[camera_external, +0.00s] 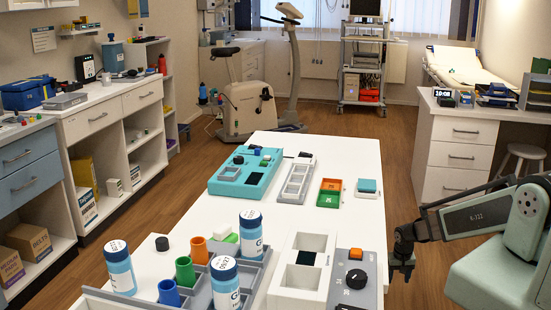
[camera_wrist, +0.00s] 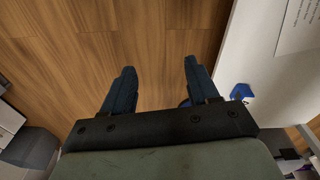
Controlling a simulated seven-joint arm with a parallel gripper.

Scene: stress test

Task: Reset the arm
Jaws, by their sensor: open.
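My gripper (camera_external: 402,264) hangs at the right side of the white table (camera_external: 345,150) in the external view, pointing down just past the table's edge. In the wrist view both fingers of my gripper (camera_wrist: 159,68) stand wide apart. Nothing is between them but the wooden floor (camera_wrist: 85,40) far below. My arm comes in from the right edge of the external view, bent and low.
A grey control box with an orange knob (camera_external: 356,253) stands close to my gripper. A tray (camera_external: 255,270) of bottles and coloured cups lies at the front. A teal box (camera_external: 228,180) is farther back. Open floor lies right of the table.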

